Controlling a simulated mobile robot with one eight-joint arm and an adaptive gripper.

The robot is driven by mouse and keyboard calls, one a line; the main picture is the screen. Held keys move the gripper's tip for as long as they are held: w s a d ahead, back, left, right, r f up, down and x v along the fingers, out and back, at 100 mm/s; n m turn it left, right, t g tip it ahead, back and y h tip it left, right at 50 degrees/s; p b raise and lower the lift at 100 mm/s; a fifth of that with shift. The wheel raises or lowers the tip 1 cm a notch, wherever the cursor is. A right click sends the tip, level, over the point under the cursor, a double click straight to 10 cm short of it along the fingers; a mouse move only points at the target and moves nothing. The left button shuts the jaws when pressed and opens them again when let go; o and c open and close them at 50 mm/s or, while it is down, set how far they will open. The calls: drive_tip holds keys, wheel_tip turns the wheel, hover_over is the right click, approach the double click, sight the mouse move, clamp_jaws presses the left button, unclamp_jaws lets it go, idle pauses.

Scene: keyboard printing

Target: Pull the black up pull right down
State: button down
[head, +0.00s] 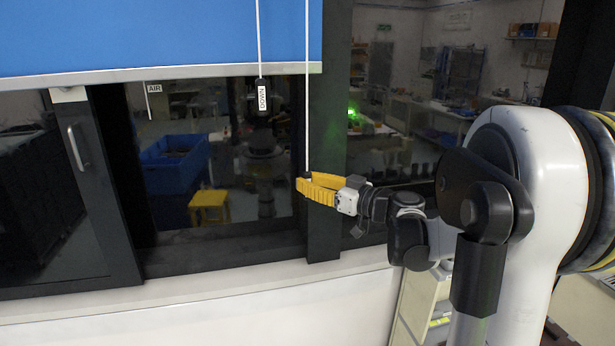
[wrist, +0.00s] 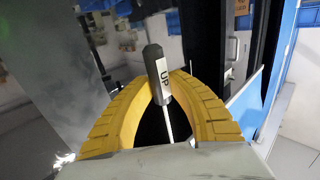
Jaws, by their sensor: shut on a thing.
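The black up pull (wrist: 155,66) has a white label reading "UP" and sits between the tips of my yellow fingers in the wrist view. In the head view, its white cord (head: 307,110) runs straight down to my gripper (head: 304,183), and the pull is mostly hidden by the fingers. My gripper, also in the wrist view (wrist: 165,88), is shut on the up pull. The black down pull (head: 263,96) with its "DOWN" label hangs higher and to the left on its own cord. The blue blind (head: 150,35) is partly lowered, its grey bottom bar above the pulls.
A dark window frame post (head: 327,235) stands close behind my gripper. A white sill (head: 200,287) runs below. A window handle (head: 76,147) is at the left. Through the glass show a blue bin (head: 172,165) and a yellow stool (head: 208,205).

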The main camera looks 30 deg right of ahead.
wheel_tip(320, 180, down, 11)
drive_tip(key=b, duration=0.7)
drive_tip(key=shift+f, duration=0.2)
drive_tip(key=c, duration=1.3)
unclamp_jaws()
drive_tip(key=shift+o, duration=0.2)
drive_tip(key=shift+s, duration=0.1)
drive_tip(key=v, duration=1.2)
